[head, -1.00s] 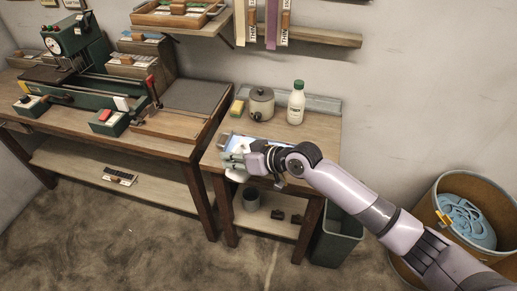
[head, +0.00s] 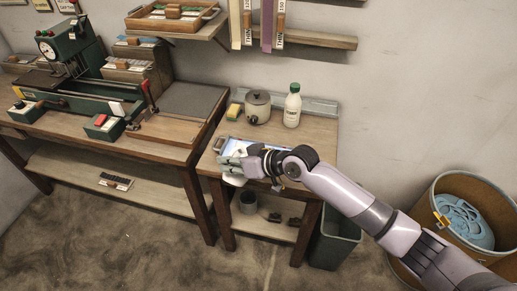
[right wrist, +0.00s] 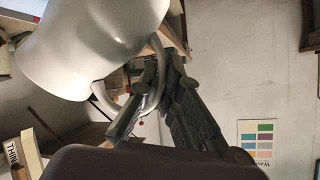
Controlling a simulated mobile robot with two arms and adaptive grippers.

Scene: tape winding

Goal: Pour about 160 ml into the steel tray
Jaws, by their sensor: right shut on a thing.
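My right gripper (head: 238,165) is shut on the handle of a white jug. In the right wrist view the gripper (right wrist: 150,98) closes on the handle, and the jug's glossy white body (right wrist: 90,45) fills the upper left, tilted. In the head view only a small part of the jug (head: 234,180) shows below the gripper, at the small bench's front edge. The steel tray (head: 226,145) lies on that bench, behind and partly hidden by the gripper and wrist. The liquid and the jug's spout cannot be made out. My left gripper is not in view.
Behind the tray stand a yellow sponge (head: 233,111), a lidded pot (head: 257,107) and a white bottle with a green cap (head: 292,106). A grey bin (head: 335,238) stands below right. A workbench with a green machine (head: 75,95) is at left.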

